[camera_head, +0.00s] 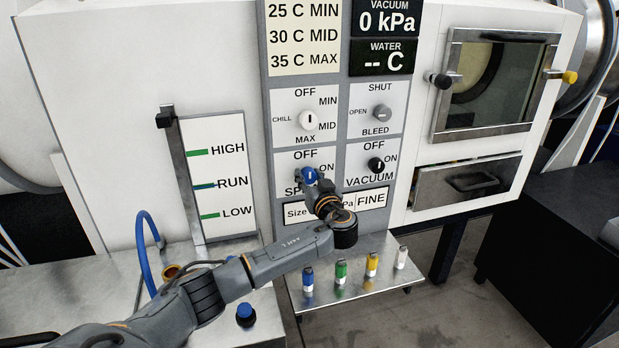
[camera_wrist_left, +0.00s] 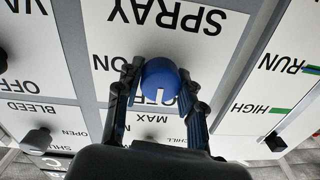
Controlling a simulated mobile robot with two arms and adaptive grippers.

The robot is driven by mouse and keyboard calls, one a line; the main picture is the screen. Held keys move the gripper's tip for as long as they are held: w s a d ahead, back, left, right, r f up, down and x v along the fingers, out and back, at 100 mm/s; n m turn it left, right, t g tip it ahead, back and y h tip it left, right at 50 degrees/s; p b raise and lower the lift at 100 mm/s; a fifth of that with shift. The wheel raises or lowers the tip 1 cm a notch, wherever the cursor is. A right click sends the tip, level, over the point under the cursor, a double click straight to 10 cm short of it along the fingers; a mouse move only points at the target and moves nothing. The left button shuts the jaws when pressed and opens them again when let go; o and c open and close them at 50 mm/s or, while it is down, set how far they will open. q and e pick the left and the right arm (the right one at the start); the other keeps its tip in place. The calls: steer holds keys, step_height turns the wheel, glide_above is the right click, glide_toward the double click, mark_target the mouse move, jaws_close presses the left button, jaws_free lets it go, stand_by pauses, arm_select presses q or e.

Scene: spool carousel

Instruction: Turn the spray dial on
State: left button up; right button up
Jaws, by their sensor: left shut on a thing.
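The spray dial (camera_head: 310,173) is a blue knob with a white mark, on the grey control panel's lower left plate. In the head view, OFF is printed above it and ON to its right. In the left wrist view, which is upside down, the blue dial (camera_wrist_left: 160,80) shows its white mark at the lower edge, which is toward the OFF side. My left gripper (camera_head: 313,179) is shut on the dial, with one finger on each side in the left wrist view (camera_wrist_left: 161,88). The gripper partly hides the SPRAY label in the head view. My right gripper is not in view.
A black vacuum dial (camera_head: 376,165) sits right of the spray dial. The white chill dial (camera_head: 309,119) and grey shut/bleed dial (camera_head: 382,113) are above. A metal shelf (camera_head: 340,297) below holds several coloured vials. A level gauge (camera_head: 217,180) stands left.

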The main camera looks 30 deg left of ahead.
arm_select(q)
steer(key=shift+f+m+b, duration=0.35)
steer(key=shift+m+b, duration=0.75)
steer(key=shift+b, duration=1.25)
steer(key=shift+r+m+b, duration=0.1)
steer(key=shift+m+b, duration=0.2)
steer(key=shift+m, duration=0.1)
steer(key=shift+r+m, duration=0.1)
steer(key=shift+m, duration=0.3)
steer(key=m, duration=0.2)
steer(key=shift+r+m, duration=0.2)
steer(key=shift+m, duration=0.2)
steer(key=m+p, duration=0.2)
steer(key=m, duration=0.1)
steer(key=shift+m, duration=0.4)
steer(key=m+p, duration=0.2)
steer(key=m, duration=0.1)
steer(key=shift+r+m, duration=0.1)
steer(key=shift+m, duration=0.3)
steer(key=shift+m+t+p, duration=0.3)
steer(key=shift+m+p, duration=0.85)
steer(key=shift+m, duration=0.85)
steer(key=shift+f, duration=0.2)
steer(key=o, duration=1.2)
